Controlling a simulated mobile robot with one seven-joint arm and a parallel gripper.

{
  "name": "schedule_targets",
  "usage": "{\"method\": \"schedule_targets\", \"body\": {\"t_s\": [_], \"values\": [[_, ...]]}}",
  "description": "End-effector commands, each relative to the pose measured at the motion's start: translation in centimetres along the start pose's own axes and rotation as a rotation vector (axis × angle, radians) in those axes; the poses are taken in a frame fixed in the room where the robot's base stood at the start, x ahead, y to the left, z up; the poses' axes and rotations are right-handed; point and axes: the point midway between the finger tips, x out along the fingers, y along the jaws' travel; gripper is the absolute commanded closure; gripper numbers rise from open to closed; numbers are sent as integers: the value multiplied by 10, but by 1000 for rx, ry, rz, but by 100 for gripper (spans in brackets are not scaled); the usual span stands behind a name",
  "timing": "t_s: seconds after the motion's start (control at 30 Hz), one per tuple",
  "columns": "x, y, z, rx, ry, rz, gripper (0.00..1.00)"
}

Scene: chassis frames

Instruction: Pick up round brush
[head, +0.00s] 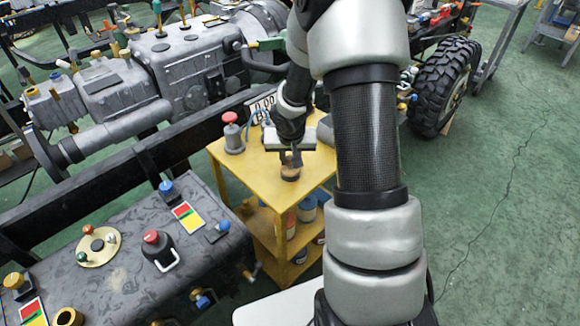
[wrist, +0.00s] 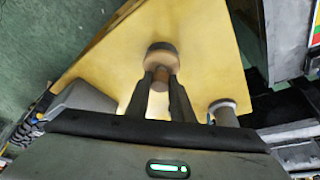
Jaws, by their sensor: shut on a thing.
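The round brush (head: 290,174) is a small brown and tan piece with a wider round end. It is on or just above the yellow cart's top; I cannot tell whether it touches. In the wrist view the round brush (wrist: 161,58) sticks out between the fingertips, its wide round end away from me. My gripper (head: 291,158) is above the cart top and shut on the brush's narrow part. In the wrist view both dark fingers of my gripper (wrist: 160,80) press against its sides. The fingers hide part of the brush.
The yellow cart (head: 245,165) holds a red-topped grey device (head: 232,133) left of my gripper. Blue containers (head: 307,209) stand on its lower shelf. A grey tank with knobs (head: 140,270) is at the front left. Open green floor (head: 500,220) is on the right.

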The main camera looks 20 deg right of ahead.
Motion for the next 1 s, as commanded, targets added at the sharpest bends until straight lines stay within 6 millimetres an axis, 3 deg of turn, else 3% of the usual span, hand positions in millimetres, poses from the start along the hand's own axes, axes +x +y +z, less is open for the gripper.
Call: {"method": "schedule_targets", "body": {"t_s": [0.17,0.4,0.6,1.0], "values": [[-12,0,-5,2,2,0,100],[-57,0,-24,3,3,0,100],[-85,1,-36,2,3,0,100],[-93,0,-39,-1,1,0,100]]}}
